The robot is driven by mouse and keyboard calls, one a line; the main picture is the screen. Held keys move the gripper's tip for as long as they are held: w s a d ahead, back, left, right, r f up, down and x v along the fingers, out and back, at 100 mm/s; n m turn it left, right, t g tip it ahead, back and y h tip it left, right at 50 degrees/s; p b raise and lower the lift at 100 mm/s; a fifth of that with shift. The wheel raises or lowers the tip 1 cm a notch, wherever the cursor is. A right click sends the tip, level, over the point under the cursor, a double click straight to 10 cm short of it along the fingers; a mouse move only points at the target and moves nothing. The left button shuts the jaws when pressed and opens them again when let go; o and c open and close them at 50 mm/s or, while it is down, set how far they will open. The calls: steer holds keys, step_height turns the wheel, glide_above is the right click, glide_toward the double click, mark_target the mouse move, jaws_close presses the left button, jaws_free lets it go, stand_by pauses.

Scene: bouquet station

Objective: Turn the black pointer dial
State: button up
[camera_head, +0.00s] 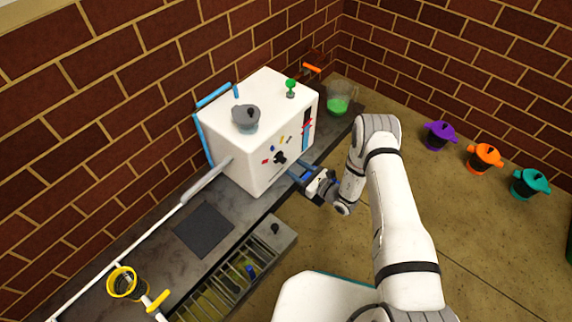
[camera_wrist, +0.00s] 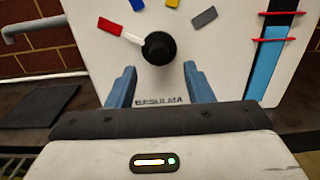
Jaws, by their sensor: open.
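The black pointer dial (camera_head: 280,158) is on the front face of a white box-shaped machine (camera_head: 266,100). Coloured marks in red, blue, yellow and grey sit in an arc around it. In the wrist view the dial (camera_wrist: 158,48) is a round black knob, and a white pointer extends from it up and left toward the red mark (camera_wrist: 110,26). My gripper (camera_head: 292,172) is in front of the machine's face, close to the dial. In the wrist view its two blue fingers (camera_wrist: 160,82) are apart, below the dial on either side, with nothing between them. I see no contact with the dial.
A grey bowl-like part (camera_head: 246,116) and a green knob (camera_head: 291,87) are on top of the machine. A jug with green liquid (camera_head: 338,102) stands behind right. A dark mat (camera_head: 204,229), a slatted tray (camera_head: 235,275) and a yellow-rimmed cup (camera_head: 124,283) lie to the left.

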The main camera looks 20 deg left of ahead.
mark_target(285, 161)
steer(key=b+x, duration=0.1)
steer(key=x, duration=0.4)
steer(key=shift+w+a, duration=0.1)
steer(key=shift+a, duration=0.1)
